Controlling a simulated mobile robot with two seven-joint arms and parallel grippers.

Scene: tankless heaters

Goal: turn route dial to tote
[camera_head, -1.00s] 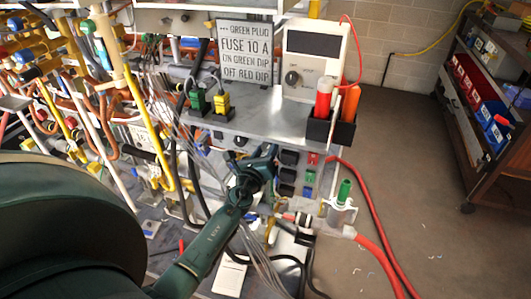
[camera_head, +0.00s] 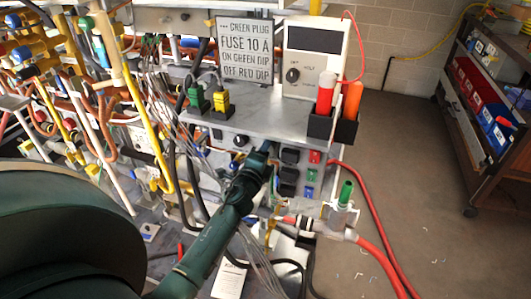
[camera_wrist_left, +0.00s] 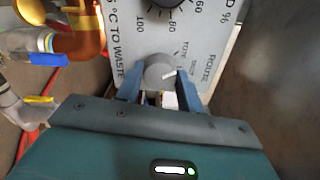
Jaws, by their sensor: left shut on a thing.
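The route dial (camera_wrist_left: 159,70) is a small grey knob on a light panel in the left wrist view. The word ROUTE is printed to its right, and a small label that seems to read TOTE is just above its right side. A white mark on the knob points right and slightly up. My left gripper (camera_wrist_left: 158,88) has its blue fingers on either side of the knob and is shut on it. In the head view my left gripper (camera_head: 264,150) is at the front of the bench unit, hiding the dial. My right gripper is not in view.
A larger black dial (camera_wrist_left: 172,4) with a number scale is above the knob. Black, red, green and blue switches (camera_head: 311,174) are right of my gripper. Hoses and cables crowd the left.

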